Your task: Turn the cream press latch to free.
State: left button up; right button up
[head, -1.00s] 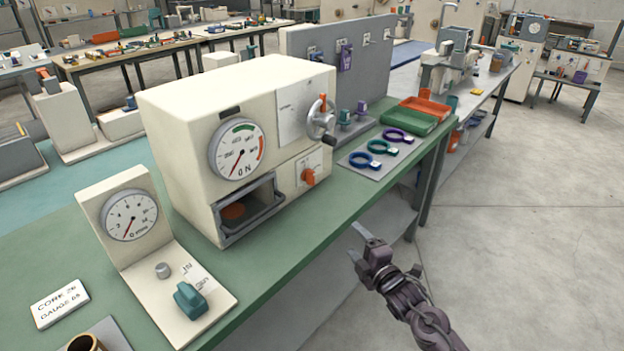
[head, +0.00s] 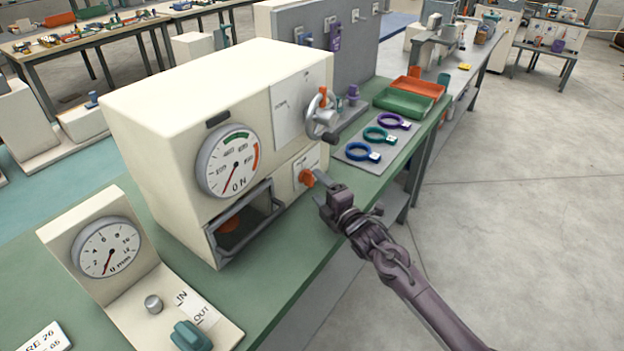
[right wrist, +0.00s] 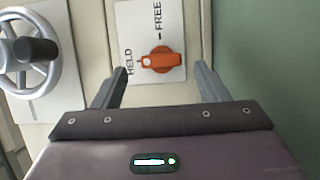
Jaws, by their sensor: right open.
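The cream press (head: 165,110) stands on the green bench with its dial reading near 0. Its orange latch knob (head: 306,178) is on the front, low and right. In the right wrist view the latch (right wrist: 160,60) sits on a white plate marked HELD and FREE, and its pale-tipped end points toward HELD. My right gripper (head: 322,190) is close in front of the latch. In the right wrist view its fingers (right wrist: 160,85) are apart, on either side of the latch, with gaps showing; I see no contact. My left gripper is not in view.
A grey handwheel (head: 320,115) sits above the latch. Blue, teal and purple ring tools (head: 380,135) lie on a grey mat to the right, before green and orange trays (head: 404,103). A cream gauge stand (head: 105,245) is at the left. The floor at right is clear.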

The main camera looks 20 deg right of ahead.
aim_at(312, 181)
jog(key=x, duration=0.2)
jog(key=shift+w+a, duration=0.1)
jog(key=shift+w, duration=0.25)
jog(key=shift+w+a, duration=0.1)
jog(key=shift+w, duration=0.35)
jog(key=shift+f, duration=0.1)
jog(key=c, duration=1)
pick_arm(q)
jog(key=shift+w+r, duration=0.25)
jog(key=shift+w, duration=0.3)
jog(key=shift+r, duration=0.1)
